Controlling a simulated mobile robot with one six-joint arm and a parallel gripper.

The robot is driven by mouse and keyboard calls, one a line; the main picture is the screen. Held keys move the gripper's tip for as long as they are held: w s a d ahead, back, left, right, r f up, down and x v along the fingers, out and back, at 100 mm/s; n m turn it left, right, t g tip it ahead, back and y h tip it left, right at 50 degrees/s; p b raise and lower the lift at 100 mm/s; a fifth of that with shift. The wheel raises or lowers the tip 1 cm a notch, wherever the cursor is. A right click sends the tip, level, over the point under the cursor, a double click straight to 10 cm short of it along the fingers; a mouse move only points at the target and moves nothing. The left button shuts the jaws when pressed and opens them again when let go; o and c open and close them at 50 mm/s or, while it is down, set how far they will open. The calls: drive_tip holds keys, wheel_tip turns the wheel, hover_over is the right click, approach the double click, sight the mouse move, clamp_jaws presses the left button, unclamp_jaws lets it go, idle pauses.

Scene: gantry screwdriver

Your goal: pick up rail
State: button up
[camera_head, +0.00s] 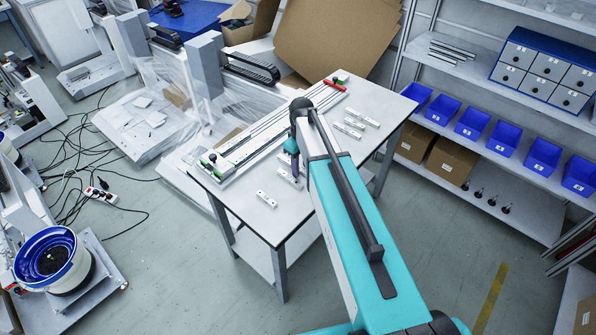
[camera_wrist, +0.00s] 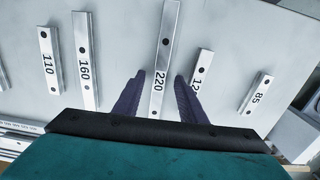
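Several flat silver rails with printed numbers lie on a light table (camera_head: 262,222). In the wrist view, the rail marked 220 (camera_wrist: 163,50) runs lengthwise between the two dark fingers of my gripper (camera_wrist: 159,78), which is open. I cannot tell how far above the rail the fingers are. The rail marked 160 (camera_wrist: 85,58) and the rail marked 110 (camera_wrist: 50,60) lie to the left. A rail whose number starts with 12 (camera_wrist: 203,66) is partly hidden by the right finger. The rail marked 85 (camera_wrist: 256,94) lies farthest right. In the head view, my gripper (camera_head: 291,160) is over the table, partly hidden by my arm.
A long linear-axis assembly (camera_head: 268,130) lies along the table's back left side. A shelf with blue bins (camera_head: 473,122) and cardboard boxes (camera_head: 449,160) stands to the right. Large cardboard (camera_head: 335,38) leans behind the table. Cables (camera_head: 75,150) lie on the floor at left.

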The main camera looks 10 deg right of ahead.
sight(301, 169)
clamp_jaws()
drive_tip(key=shift+r, duration=0.1)
idle(0.4)
drive_tip(key=shift+r+b, duration=0.75)
drive_tip(key=shift+r, duration=0.95)
drive_tip(key=s+d+r+b, duration=0.1)
drive_tip(key=s+d+b, duration=0.2)
drive_tip(key=s+d, duration=0.6)
drive_tip(key=d, duration=0.3)
drive_tip(key=shift+s+d+r, duration=0.2)
drive_tip(key=shift+s+d, duration=0.15)
